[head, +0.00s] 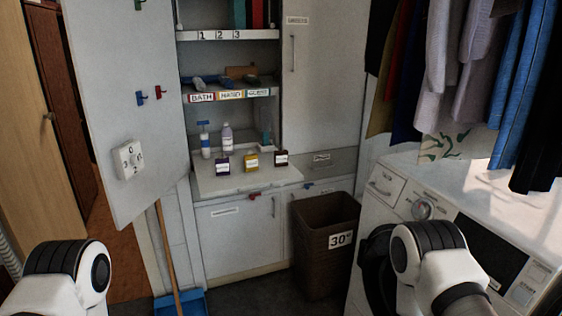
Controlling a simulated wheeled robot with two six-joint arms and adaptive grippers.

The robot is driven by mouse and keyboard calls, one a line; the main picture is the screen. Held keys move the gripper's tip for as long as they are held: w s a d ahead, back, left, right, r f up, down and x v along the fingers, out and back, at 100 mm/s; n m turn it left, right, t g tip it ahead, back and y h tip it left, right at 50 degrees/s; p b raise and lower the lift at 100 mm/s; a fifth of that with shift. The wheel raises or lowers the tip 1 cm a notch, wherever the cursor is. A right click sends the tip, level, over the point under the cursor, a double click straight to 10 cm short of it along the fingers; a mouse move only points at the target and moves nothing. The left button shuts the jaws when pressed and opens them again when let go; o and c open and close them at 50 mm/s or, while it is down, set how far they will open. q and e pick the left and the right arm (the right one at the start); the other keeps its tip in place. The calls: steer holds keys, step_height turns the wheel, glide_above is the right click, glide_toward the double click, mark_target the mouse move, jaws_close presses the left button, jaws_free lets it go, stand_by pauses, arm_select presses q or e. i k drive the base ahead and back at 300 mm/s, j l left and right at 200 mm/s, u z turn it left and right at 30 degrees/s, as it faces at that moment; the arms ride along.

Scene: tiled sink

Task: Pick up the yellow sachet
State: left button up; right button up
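The yellow sachet (251,161) is small, with a white label on its front. It stands upright on the pull-out white shelf (215,187) of the open cabinet. A dark purple sachet (222,164) is to its left and a dark brown sachet (281,158) is to its right, each apart from it. Neither gripper shows in the head view. Only white and black links of my arms show at the bottom left and bottom right, far in front of the sachets.
Bottles (227,138) stand behind the sachets. An open cabinet door (125,90) is at left, with a broom (168,255) and blue dustpan below. A brown bin (322,225) and washing machine (390,185) stand at right. Clothes (455,70) hang above the machine.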

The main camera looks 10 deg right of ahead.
mark_target(251, 162)
steer(key=i+j+z, duration=0.15)
steer(key=z, duration=0.25)
steer(key=i+j+z, duration=0.25)
steer(key=z, duration=0.2)
steer(key=i+j+z, duration=0.15)
steer(key=j+z, duration=0.25)
steer(key=l, duration=0.1)
